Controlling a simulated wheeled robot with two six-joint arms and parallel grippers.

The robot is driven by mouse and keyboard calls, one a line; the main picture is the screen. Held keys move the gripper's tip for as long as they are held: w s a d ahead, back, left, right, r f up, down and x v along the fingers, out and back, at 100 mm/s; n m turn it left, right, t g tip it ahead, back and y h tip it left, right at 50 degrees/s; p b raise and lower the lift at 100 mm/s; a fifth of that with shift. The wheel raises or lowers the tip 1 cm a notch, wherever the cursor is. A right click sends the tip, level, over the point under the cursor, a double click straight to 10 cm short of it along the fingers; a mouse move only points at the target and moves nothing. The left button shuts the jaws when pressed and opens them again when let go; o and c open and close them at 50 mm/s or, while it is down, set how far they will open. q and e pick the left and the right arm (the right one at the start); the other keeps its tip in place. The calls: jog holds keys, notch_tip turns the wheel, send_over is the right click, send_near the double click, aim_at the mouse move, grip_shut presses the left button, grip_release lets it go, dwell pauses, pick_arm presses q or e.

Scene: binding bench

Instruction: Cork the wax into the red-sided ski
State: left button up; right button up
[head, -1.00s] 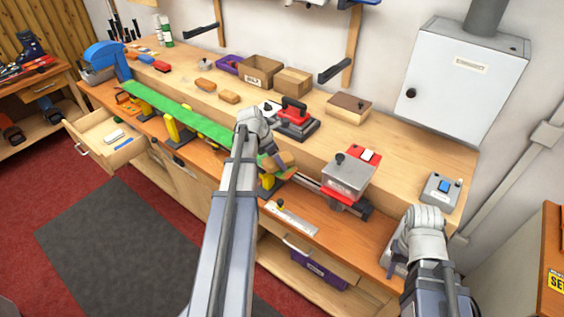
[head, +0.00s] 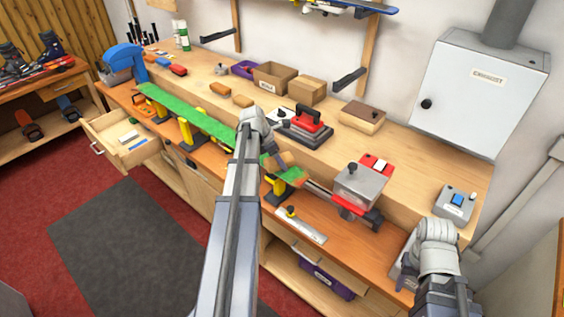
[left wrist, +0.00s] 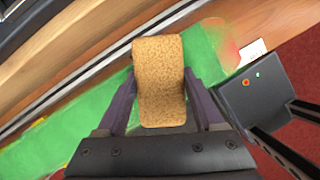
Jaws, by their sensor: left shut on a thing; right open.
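A long ski (head: 190,114) lies base up along the front of the bench on yellow supports. Its base is green with a reddish-orange patch at the near right end. The colour of its sides is not clear. My left gripper (head: 274,160) is shut on a tan cork block (head: 286,158) over that end. In the left wrist view, the cork (left wrist: 160,80) sits between the fingers above the green base (left wrist: 75,132); whether it touches is unclear. My right gripper (head: 410,262), partly hidden by its wrist, is low at the bench's right end, away from the ski.
A grey-topped vise-like device (head: 360,185) stands right of the ski's end. A red-handled iron (head: 307,122) sits behind the ski. A metal scraper or ruler (head: 300,225) lies in front. An open drawer (head: 125,145) juts out at left. A grey switch box (head: 455,202) stands at right.

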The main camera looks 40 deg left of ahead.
pick_arm(q)
jog(key=shift+a+f, duration=0.1)
jog(key=shift+a, duration=1.6)
jog(key=shift+w+a, duration=0.1)
jog(key=shift+w+a, duration=0.1)
jog(key=shift+a, duration=1.6)
jog(key=shift+w+a, duration=0.2)
jog(key=shift+a, duration=1.45)
jog(key=shift+a, duration=0.1)
